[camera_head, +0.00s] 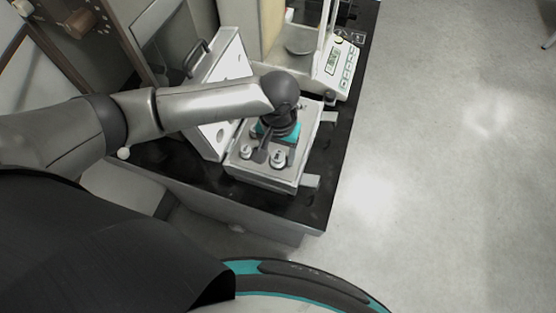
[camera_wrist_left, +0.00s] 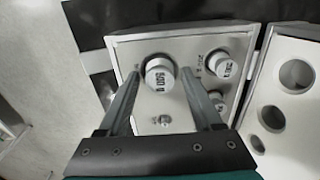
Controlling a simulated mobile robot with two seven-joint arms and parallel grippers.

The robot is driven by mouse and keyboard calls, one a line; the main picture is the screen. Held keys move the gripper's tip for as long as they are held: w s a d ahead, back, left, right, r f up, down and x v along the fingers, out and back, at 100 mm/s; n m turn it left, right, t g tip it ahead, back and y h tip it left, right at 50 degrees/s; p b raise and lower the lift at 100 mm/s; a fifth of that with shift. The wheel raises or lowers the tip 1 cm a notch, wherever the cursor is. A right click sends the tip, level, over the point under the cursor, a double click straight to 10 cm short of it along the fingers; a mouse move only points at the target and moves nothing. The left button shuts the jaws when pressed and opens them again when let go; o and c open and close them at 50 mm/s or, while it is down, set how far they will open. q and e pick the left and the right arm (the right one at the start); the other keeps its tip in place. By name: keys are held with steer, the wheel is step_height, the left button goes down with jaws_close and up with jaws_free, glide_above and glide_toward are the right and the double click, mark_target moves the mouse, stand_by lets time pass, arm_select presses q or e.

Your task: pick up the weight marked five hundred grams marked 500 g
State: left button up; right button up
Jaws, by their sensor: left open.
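The 500 g weight (camera_wrist_left: 158,76) is a silver knobbed cylinder with "500 g" readable on its top in the left wrist view. It stands in the weight box (camera_head: 259,176), near the box's front right in the head view (camera_head: 279,159). My left gripper (camera_wrist_left: 160,74) is open, pointing down over the box, with one finger on each side of the 500 g weight. The fingers look apart from it; how far down they reach is hard to tell. In the head view, the wrist and fingers (camera_head: 273,150) hide the box's middle. My right gripper is not in view.
A second large weight (camera_wrist_left: 221,66) stands beside it, with smaller weights (camera_wrist_left: 218,101) (camera_wrist_left: 164,120) close to the fingers. A balance (camera_head: 342,67) stands behind on the black table (camera_head: 318,203). Floor at right is clear.

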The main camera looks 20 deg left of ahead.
arm_select(q)
steer(key=shift+c, duration=0.2)
jaws_close()
stand_by(0.3)
steer(key=shift+r, duration=0.1)
stand_by(0.8)
